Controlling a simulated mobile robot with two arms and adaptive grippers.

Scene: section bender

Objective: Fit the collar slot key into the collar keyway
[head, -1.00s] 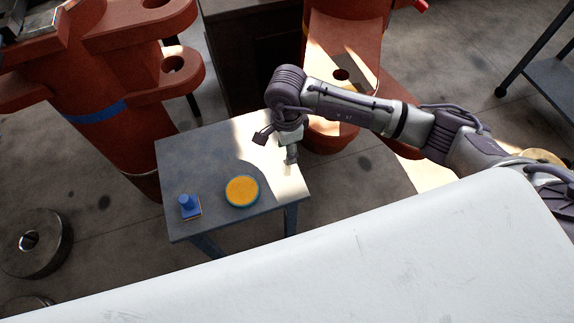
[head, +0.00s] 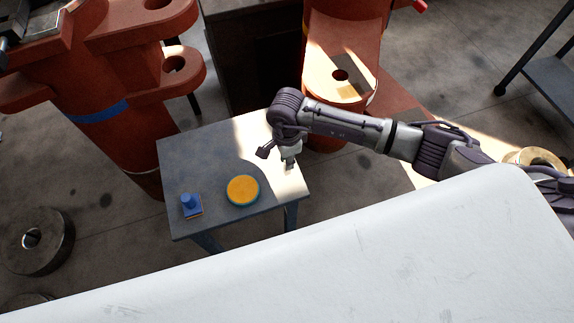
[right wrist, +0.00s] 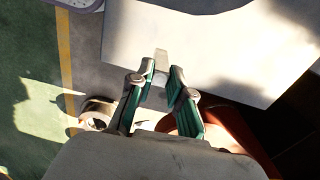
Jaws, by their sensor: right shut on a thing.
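My right gripper (head: 290,162) is over the right part of the small grey table (head: 215,152), pointing down. In the right wrist view, its green fingers (right wrist: 161,74) are closed on a small pale grey block (right wrist: 161,60), probably the collar slot key. The block sticks out past the fingertips, over the pale lit tabletop. In the head view it is too small to make out well. I cannot identify the collar or its keyway in either view. My left gripper is not in view.
On the table stand a blue knobbed block (head: 191,206) and an orange disc with a teal rim (head: 243,190), left of my gripper. Large red machine parts (head: 340,76) stand behind and left of the table. A metal ring (head: 36,240) lies on the floor at left.

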